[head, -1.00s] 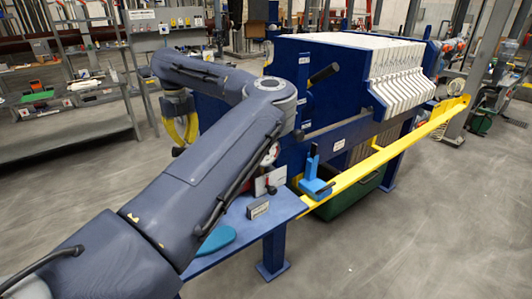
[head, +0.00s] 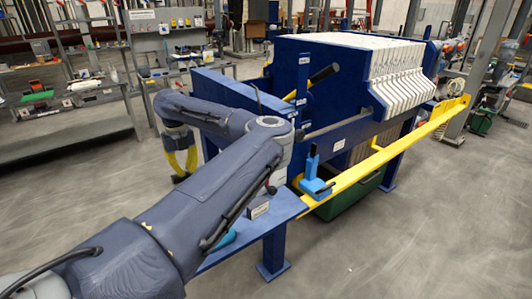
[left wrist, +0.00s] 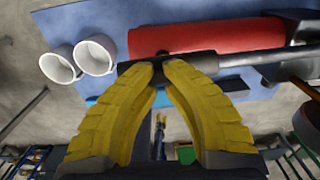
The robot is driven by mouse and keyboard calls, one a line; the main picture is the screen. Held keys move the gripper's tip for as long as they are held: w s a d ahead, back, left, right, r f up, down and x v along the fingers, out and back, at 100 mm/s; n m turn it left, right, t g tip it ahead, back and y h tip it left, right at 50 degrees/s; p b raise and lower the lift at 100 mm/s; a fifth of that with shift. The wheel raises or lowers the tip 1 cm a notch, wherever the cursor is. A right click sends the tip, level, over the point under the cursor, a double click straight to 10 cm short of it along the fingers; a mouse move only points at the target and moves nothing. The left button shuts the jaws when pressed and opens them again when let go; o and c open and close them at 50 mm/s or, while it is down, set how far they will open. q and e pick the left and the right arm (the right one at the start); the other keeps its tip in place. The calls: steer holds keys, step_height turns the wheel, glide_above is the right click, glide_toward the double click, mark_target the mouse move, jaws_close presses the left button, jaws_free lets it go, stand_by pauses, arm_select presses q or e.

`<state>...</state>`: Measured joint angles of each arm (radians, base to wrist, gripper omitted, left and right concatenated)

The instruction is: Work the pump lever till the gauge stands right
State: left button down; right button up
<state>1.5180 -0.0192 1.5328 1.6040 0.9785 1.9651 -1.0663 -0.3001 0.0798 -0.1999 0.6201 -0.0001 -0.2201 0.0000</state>
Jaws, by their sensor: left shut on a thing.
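My left gripper (head: 182,178), with yellow fingers, is low beside the blue press frame in the head view. In the left wrist view its fingertips (left wrist: 164,68) are shut on the black grip of the pump lever (left wrist: 195,66). A bare metal rod runs from this grip to the right. A red cylinder (left wrist: 205,37) lies just beyond the grip. My right gripper is not in view.
The filter press carries white plates (head: 410,75) and a yellow side rail (head: 400,148). Two white cups (left wrist: 78,61) show in the left wrist view.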

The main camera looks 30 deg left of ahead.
arm_select(q)
steer(key=shift+d+f, duration=0.1)
steer(key=shift+f, duration=0.45)
step_height(320, 180, up, 12)
steer(key=w, duration=0.1)
steer(key=shift+w+d, duration=0.3)
steer(key=shift+w, duration=0.05)
stand_by(1.8)
steer(key=shift+f, duration=0.1)
stand_by(0.8)
